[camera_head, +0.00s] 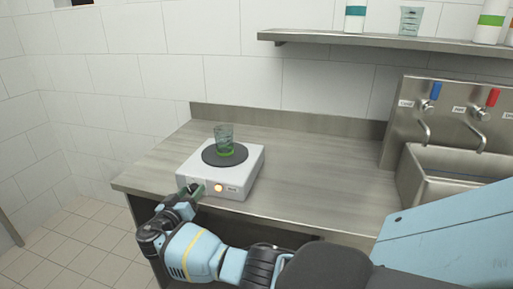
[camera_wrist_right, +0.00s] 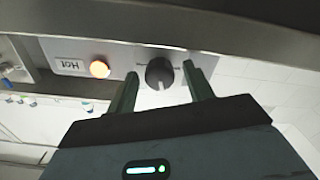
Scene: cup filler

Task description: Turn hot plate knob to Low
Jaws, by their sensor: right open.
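The hot plate (camera_head: 247,172) is a white box with a dark round plate, standing on the metal counter. Its front has a lit orange lamp (camera_head: 218,188), which also shows in the right wrist view (camera_wrist_right: 99,69) beside a "Hot" label. The black round knob (camera_wrist_right: 159,73) shows in the right wrist view; its setting is too small to read. My right gripper (camera_head: 195,190) is at the left of the hot plate's front and hides the knob in the head view. In the right wrist view its two green fingers are open, one on each side of the knob, with gaps. My left gripper is not in view.
A clear beaker with green at its bottom (camera_head: 224,140) stands on the plate. A sink (camera_head: 455,180) with two taps is at the right. A shelf (camera_head: 380,44) with bottles hangs above. The counter (camera_head: 320,165) between hot plate and sink is clear.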

